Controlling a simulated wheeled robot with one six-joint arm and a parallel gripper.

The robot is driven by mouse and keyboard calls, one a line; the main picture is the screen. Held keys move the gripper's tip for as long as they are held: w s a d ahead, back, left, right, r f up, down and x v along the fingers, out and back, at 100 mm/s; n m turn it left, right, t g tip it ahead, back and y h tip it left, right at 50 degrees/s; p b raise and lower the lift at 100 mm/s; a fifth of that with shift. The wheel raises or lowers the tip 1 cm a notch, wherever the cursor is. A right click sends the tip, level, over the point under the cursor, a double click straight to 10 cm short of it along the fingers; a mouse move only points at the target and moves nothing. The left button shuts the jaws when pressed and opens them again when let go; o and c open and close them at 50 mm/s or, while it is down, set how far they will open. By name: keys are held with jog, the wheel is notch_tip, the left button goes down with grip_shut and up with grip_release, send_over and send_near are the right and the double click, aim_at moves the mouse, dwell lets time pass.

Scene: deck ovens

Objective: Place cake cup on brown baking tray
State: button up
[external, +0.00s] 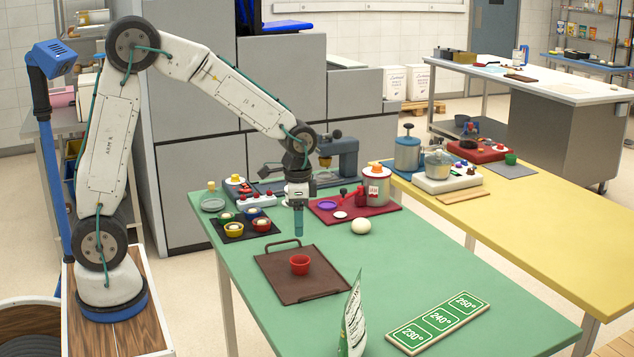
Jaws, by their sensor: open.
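A red cake cup (300,265) stands upright on the brown baking tray (285,285), near the tray's middle. The tray lies flat on the green table and has a handle at its back edge. My gripper (298,236) points down above the back right part of the tray, higher than the red cup and apart from it. It is open and nothing shows between its fingers.
A white ball (361,226) lies right of my gripper. A red mat (330,212) with a canister (376,186) is behind it. A green temperature sign (437,322) and an upright packet (353,320) are at the front. The green table's right middle is clear.

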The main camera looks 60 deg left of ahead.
jog(key=s+a+r+n, duration=0.1)
jog(key=s+r, duration=0.3)
jog(key=s, duration=0.5)
jog(key=s+a+r+n, duration=0.1)
jog(key=s+r+n, duration=0.1)
jog(key=s, duration=0.8)
jog(key=s+a+r+n+t, duration=0.1)
jog(key=s+r, duration=0.4)
jog(key=s, duration=0.5)
jog(key=shift+s+r, duration=0.25)
jog(key=shift+r, duration=0.1)
